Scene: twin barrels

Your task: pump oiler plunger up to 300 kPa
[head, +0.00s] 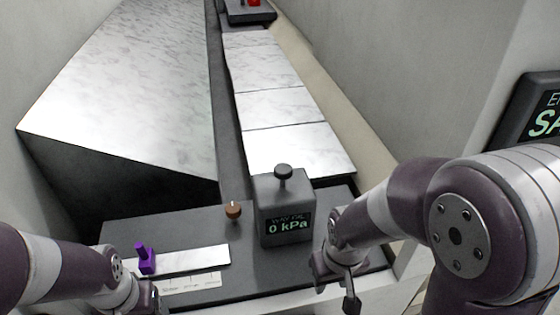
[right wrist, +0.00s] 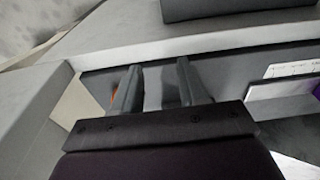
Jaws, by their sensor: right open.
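The oiler (head: 285,207) is a dark grey box on the dark bench in the head view, with a display reading 0 kPa. Its plunger (head: 283,174) is a dark round knob on a short stem, standing up from the top. My right gripper (head: 337,285) is open and empty, to the right of the oiler and apart from it. In the right wrist view its two fingers (right wrist: 157,88) are spread with nothing between them. My left gripper (head: 150,298) is at the lower left, partly cut off by the frame edge; its jaws are not clear.
A purple block-shaped piece (head: 146,259) sits on a pale strip (head: 197,262) with a scale at the left. A brown knob (head: 233,210) stands between strip and oiler. Pale plates (head: 285,107) run away behind the oiler. A wall screen (head: 541,117) is at right.

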